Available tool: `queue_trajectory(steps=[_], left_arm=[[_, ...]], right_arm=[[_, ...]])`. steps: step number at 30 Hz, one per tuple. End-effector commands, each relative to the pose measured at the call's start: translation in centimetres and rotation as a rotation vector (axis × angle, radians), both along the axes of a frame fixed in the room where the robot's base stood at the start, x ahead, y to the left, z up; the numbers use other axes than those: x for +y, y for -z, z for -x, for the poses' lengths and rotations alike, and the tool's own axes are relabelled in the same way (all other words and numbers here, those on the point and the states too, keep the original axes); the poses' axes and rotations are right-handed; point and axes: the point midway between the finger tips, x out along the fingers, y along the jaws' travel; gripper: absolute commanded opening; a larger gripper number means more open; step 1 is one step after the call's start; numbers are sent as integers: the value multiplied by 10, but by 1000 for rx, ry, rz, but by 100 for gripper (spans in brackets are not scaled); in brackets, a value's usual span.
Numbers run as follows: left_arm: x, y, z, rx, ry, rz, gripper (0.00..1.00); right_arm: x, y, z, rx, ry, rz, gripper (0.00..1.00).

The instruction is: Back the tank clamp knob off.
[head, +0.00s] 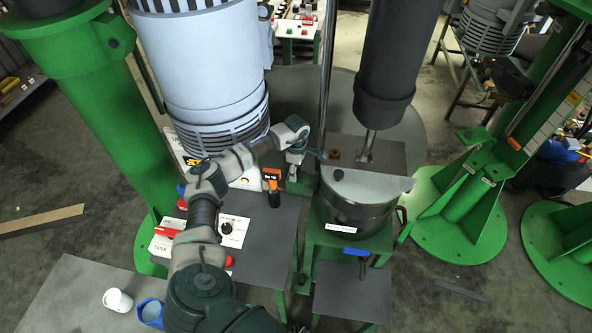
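The dark tank (352,213) stands on a green stand right of centre, with a white label on its front. A grey lid (372,187) covers part of its top. A small dark knob (338,174) sits at the lid's left side, and a small brown fitting (335,154) is just behind it. I cannot tell which is the clamp knob. My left gripper (297,160) hangs left of the tank, apart from the dark knob. Its fingers are too small to tell open from shut. My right gripper is not in view.
A dark cylinder with a shaft (385,80) hangs above the tank. A large grey-blue motor housing (205,60) rises behind my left arm. A control panel (233,231) with an orange-black device (271,184) lies left. A white cup (118,300) and blue cup (150,313) stand lower left.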

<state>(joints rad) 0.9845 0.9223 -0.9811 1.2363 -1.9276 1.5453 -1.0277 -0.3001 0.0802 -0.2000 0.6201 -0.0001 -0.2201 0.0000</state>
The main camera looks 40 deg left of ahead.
Motion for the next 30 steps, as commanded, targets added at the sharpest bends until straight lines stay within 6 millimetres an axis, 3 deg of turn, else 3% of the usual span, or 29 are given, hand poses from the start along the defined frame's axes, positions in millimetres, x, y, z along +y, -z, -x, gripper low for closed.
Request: queue_trajectory(steps=[8, 21, 30], left_arm=[[1, -12, 0, -1, 0, 0, 65], [1, -101, -2, -1, 0, 1, 65], [1, -118, -2, 3, 0, 1, 65]], right_arm=[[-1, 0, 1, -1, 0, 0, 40], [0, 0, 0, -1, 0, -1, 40], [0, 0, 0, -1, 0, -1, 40]])
